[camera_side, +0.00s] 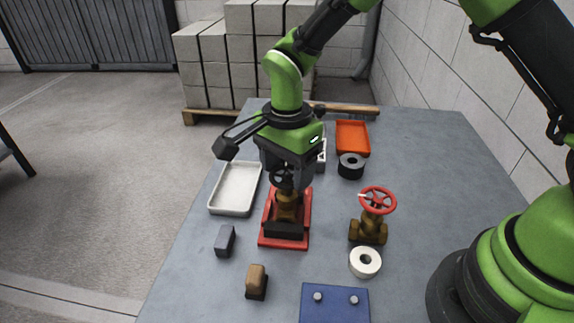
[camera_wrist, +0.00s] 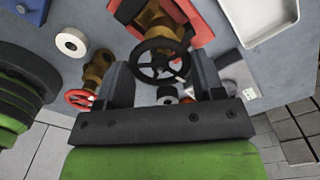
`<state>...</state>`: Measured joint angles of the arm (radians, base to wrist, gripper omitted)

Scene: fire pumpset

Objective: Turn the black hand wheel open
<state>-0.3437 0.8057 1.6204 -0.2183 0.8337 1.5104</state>
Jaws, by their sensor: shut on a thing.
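The black hand wheel (camera_wrist: 160,62) sits on top of a brass valve (camera_side: 287,207), which stands in a red base (camera_side: 268,225) on the table. My gripper (camera_side: 283,176) is directly above the valve, pointing down. In the wrist view my gripper's two fingers (camera_wrist: 163,80) lie on either side of the black wheel and are shut on its rim. In the side view the wheel (camera_side: 281,180) is mostly hidden by my gripper. A second brass valve with a red hand wheel (camera_side: 378,200) stands to the right, apart from my gripper.
A white tray (camera_side: 213,207) lies to the left and an orange tray (camera_side: 353,139) at the back. A black roll (camera_side: 351,166), a white roll (camera_side: 365,262), a grey block (camera_side: 225,240), a tan-topped brush (camera_side: 256,281) and a blue box (camera_side: 335,306) surround the valves.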

